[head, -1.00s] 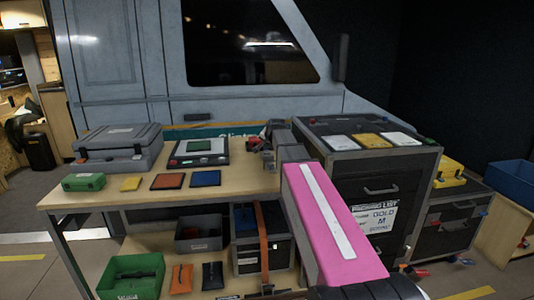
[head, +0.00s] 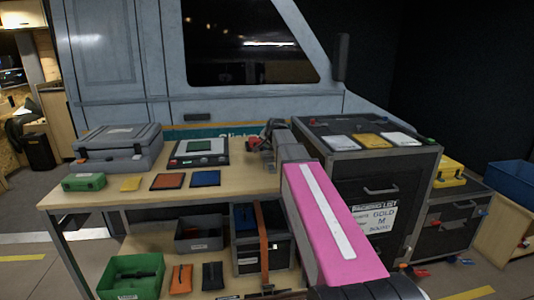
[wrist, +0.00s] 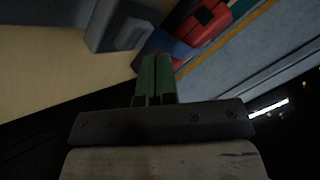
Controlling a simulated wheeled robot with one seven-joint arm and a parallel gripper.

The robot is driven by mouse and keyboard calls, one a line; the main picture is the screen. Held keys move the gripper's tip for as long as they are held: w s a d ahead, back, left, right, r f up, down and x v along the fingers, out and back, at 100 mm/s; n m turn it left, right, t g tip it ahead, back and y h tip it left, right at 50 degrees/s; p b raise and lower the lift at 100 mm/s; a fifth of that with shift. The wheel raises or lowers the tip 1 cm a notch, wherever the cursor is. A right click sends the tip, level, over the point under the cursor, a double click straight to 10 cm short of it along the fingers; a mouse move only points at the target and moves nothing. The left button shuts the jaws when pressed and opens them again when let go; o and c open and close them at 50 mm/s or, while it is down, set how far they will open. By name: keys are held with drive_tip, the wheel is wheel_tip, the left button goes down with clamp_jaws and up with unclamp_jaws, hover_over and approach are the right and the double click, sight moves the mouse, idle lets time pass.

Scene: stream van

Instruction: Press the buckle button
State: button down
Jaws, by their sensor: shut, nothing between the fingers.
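A red object with a dark square patch (wrist: 205,16) lies at the top of the wrist view, beyond my fingertips, with a blue piece beside it. It also shows small at the back of the table in the head view (head: 252,142). I cannot tell whether this is the buckle, and no button is clear. My gripper (wrist: 155,60) has its green fingers together, with nothing between them, just short of the blue piece in the picture; contact cannot be told. In the head view my arm largely hides the gripper.
A grey block (wrist: 123,24) stands left of my fingers. The wooden table (head: 125,202) also holds a grey case (head: 118,148), a green box (head: 84,182) and a panel device (head: 200,146). An orange strap (head: 264,250) crosses a dark crate below. A black cabinet (head: 350,185) stands right.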

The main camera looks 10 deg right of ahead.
sight(268, 152)
drive_tip(key=shift+f, duration=0.1)
idle(0.7)
drive_tip(key=shift+f, duration=0.3)
drive_tip(key=shift+f, duration=0.5)
idle(0.8)
drive_tip(key=shift+r, duration=0.95)
drive_tip(key=shift+r, duration=2.5)
